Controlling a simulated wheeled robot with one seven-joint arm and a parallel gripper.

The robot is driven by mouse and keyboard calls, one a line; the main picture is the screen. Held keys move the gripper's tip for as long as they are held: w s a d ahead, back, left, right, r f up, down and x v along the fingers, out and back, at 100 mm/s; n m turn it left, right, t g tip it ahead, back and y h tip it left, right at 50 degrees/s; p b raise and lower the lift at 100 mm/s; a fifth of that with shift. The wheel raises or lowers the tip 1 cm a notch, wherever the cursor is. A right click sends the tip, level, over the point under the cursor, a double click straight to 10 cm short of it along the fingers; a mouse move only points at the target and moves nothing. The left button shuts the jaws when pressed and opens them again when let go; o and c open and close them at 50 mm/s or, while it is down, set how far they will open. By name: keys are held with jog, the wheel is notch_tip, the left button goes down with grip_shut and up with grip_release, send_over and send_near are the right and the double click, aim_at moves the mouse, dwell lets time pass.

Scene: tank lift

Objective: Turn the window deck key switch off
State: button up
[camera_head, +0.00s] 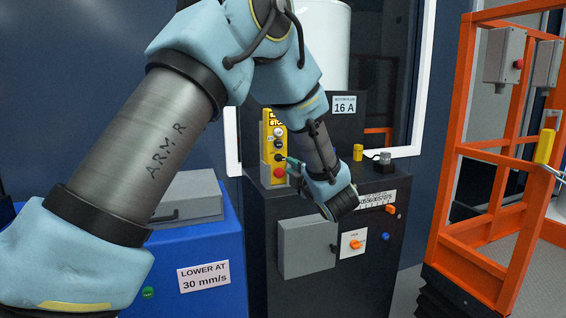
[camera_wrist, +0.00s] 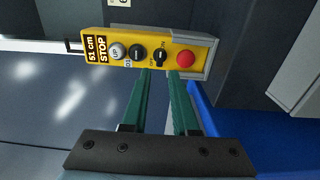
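The window deck is a yellow panel (camera_wrist: 205,55) in a grey housing, lying across the top of the wrist view. Its small black key switch (camera_wrist: 160,57) sits between "OFF" and "ON" labels; I cannot tell clearly which one it points at. Beside it are a red button (camera_wrist: 186,60), a black button (camera_wrist: 137,52) and a pale "UP" button (camera_wrist: 117,51). My gripper (camera_wrist: 159,73) is open, its green fingers apart and empty, tips just below the key switch and either side of it. In the head view, the yellow panel (camera_head: 267,128) stands upright, my gripper (camera_head: 292,164) at its right.
A dark cabinet (camera_head: 370,260) carries a grey box (camera_head: 306,247) and an orange switch (camera_head: 355,244). A blue cabinet (camera_head: 190,245) stands left. An orange cage frame (camera_head: 468,150) stands right. A white-framed window (camera_head: 415,140) is behind.

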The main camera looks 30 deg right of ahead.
aim_at(281, 160)
jog(key=w, duration=0.4)
jog(key=w+p, duration=0.1)
jog(key=w, duration=0.1)
jog(key=shift+w+d, duration=0.4)
grip_shut()
